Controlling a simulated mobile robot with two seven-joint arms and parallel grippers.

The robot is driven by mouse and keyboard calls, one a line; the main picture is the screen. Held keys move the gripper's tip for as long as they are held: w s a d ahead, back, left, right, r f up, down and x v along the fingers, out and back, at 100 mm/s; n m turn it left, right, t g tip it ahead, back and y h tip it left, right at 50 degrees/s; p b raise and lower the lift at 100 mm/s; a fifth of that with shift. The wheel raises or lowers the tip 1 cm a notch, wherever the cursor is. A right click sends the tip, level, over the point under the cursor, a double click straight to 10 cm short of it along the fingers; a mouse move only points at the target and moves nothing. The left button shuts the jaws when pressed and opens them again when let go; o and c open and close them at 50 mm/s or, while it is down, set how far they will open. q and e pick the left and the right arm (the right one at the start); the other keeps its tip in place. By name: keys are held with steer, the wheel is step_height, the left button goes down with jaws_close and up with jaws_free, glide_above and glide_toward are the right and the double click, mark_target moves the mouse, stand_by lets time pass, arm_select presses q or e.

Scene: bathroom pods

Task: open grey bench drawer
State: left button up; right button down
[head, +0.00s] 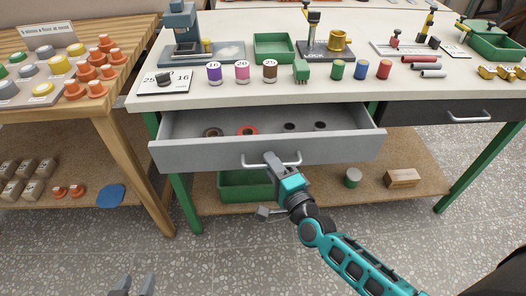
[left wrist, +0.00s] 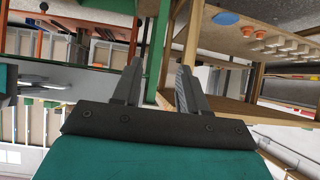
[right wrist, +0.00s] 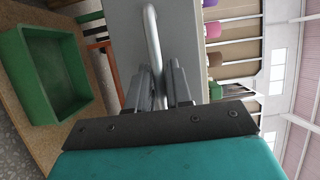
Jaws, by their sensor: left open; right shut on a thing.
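The grey bench drawer (head: 205,154) is pulled out from under the white bench top, and several small round items show inside it. Its curved metal handle (head: 291,162) is on the front panel. My right gripper (head: 270,157) is at the handle, shut on it; in the right wrist view the handle bar (right wrist: 152,45) runs between the fingers (right wrist: 160,80). My left gripper (head: 134,284) is low at the bottom left of the head view, away from the drawer. In the left wrist view its fingers (left wrist: 160,85) are apart with nothing between them.
A dark drawer (head: 430,111) is to the right, closed. A green bin (head: 235,190) stands on the lower shelf below the grey drawer. A wooden table (head: 130,130) with orange and yellow parts is close on the left. Speckled floor in front is clear.

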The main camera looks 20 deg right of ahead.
arm_select(q)
steer(key=shift+s+a+r+y+p, duration=0.3)
steer(key=shift+s+a+r+p, duration=0.15)
steer(key=shift+p, duration=0.75)
arm_select(e)
steer(key=s+a, duration=0.3)
steer(key=s, duration=0.9)
steer(key=shift+s+a, duration=0.35)
steer(key=shift+s, duration=0.05)
arm_select(q)
steer(key=shift+r, duration=0.1)
arm_select(e)
steer(key=c, duration=1.1)
jaws_free()
arm_select(q)
steer(key=shift+s, duration=0.1)
